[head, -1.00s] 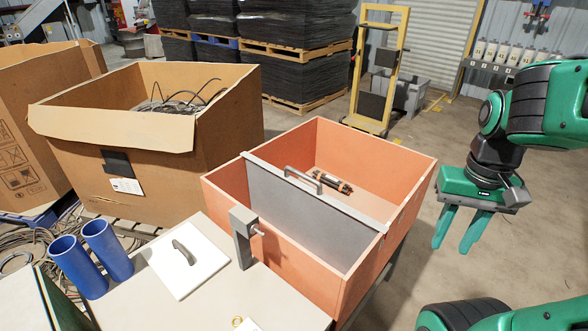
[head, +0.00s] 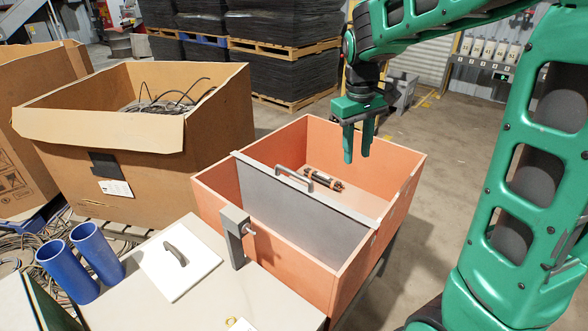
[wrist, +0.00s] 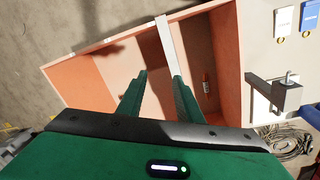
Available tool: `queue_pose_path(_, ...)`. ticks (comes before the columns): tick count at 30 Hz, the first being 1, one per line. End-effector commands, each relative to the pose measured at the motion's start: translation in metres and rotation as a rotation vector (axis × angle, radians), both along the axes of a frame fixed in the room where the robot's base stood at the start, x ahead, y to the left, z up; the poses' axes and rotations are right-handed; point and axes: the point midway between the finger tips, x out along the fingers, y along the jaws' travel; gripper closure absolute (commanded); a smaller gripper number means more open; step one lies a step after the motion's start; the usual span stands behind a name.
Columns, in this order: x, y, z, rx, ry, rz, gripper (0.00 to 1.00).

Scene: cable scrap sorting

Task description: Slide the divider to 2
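The grey divider panel (head: 300,211) stands upright across the orange bin (head: 408,190) and splits it into a near and a far compartment. A grey bar handle (head: 293,181) sits on its upper edge. My gripper (head: 357,156) points down above the far compartment, apart from the handle, open and empty. A dark cylinder with orange bands (head: 324,178) lies in the far compartment. I see no position numbers.
A white plate with a handle (head: 178,262) and two blue tubes (head: 97,252) are on the worktable (head: 215,300). A cardboard box of cables (head: 100,130) stands left.

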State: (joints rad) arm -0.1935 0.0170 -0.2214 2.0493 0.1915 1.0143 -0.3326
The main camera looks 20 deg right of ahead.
Motion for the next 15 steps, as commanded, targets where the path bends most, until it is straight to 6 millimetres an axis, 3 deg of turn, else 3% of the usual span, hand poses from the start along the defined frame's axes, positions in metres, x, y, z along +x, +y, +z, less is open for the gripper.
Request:
queue_pose_path(1,0.023,0.016,-0.004,-0.013,0.002,0.061,0.68)
queue_pose_path(6,0.086,0.068,-0.015,-0.049,-0.003,0.244,0.68)
queue_pose_path(9,0.112,0.096,-0.022,-0.066,-0.005,0.331,0.68)
queue_pose_path(15,0.139,0.13,-0.032,-0.086,-0.009,0.431,0.68)
